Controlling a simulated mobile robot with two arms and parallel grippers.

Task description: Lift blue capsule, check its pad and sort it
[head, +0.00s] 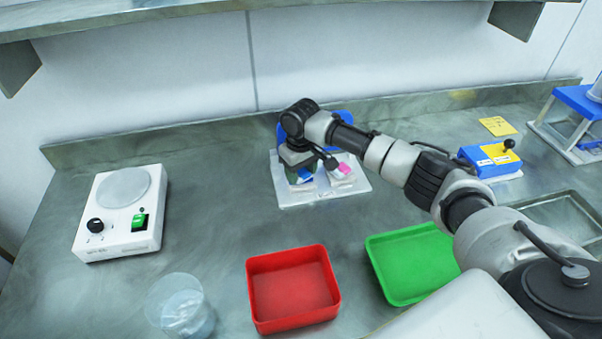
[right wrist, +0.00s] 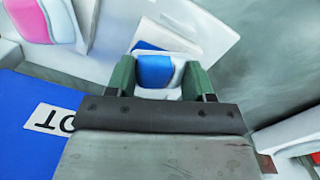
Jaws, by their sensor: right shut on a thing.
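The blue capsule (right wrist: 153,71) sits between the green fingertips of my right gripper (right wrist: 160,78) in the right wrist view. The gripper is shut on it. In the head view my right gripper (head: 300,177) is low in front of the blue dosing drum (head: 345,117), over its white base (head: 300,198). The arm hides much of the drum. A pink capsule (head: 344,168) is just right of the gripper and also shows in the right wrist view (right wrist: 32,18). The capsule's pad cannot be made out. My left gripper is not in view.
A red tray (head: 292,288) and a green tray (head: 412,265) stand in front, both empty. A clear beaker (head: 182,308) is at front left, a white hotplate device (head: 118,215) further left. A blue box with a lever (head: 489,161) stands right. The bench between is clear.

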